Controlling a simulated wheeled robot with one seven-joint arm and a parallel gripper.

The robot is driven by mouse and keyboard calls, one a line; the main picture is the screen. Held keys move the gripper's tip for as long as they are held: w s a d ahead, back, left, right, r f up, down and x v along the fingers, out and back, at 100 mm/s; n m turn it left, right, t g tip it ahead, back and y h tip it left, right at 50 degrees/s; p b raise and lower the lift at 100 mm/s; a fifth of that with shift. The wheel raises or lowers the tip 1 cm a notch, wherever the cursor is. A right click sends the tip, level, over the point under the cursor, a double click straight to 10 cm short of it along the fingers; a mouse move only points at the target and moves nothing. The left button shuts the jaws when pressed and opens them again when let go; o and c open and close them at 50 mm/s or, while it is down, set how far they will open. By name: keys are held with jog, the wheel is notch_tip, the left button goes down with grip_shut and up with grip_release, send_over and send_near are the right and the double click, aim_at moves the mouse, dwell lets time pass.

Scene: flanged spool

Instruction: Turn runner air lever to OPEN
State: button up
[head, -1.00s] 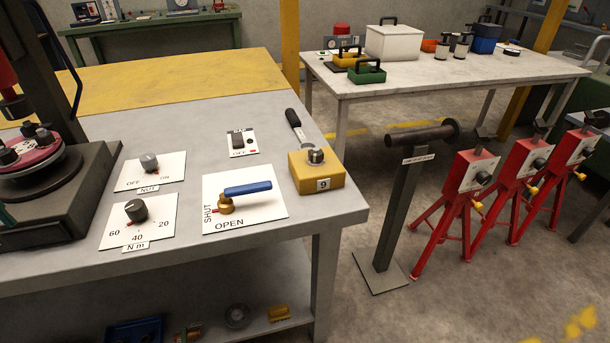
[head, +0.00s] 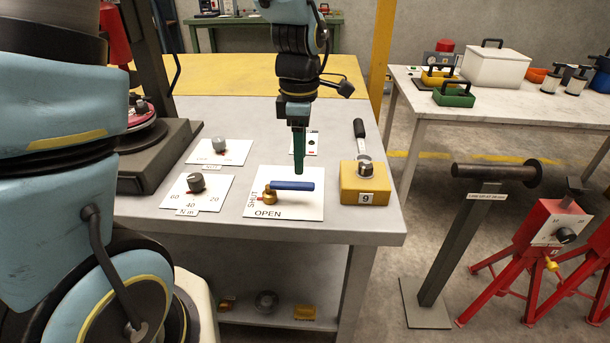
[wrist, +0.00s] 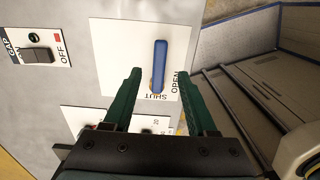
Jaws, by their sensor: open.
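The runner air lever has a blue handle (head: 293,186) on a brass valve body (head: 269,195). It sits on a white plate (head: 310,208) marked SHUT at the left and OPEN along the front. The handle points right, and a small red mark shows beside SHUT. My gripper (head: 299,168) points down just above and behind the handle in the head view. In the wrist view my gripper (wrist: 159,76) is open, with the blue handle (wrist: 159,66) appearing between its two green fingers. I cannot tell whether the fingers reach down to the handle's height.
A yellow block (head: 365,188) marked 9 stands right of the plate. Dials for NUT (head: 219,145) and N m (head: 196,183) lie to the left. A small switch plate (head: 311,144) is behind my gripper. The bench's front edge is close to the lever plate.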

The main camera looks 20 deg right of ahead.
aim_at(299, 183)
jog(key=shift+w+a+f+p, duration=0.1)
jog(key=shift+f+p, duration=0.3)
jog(key=shift+f, duration=2.7)
grip_shut()
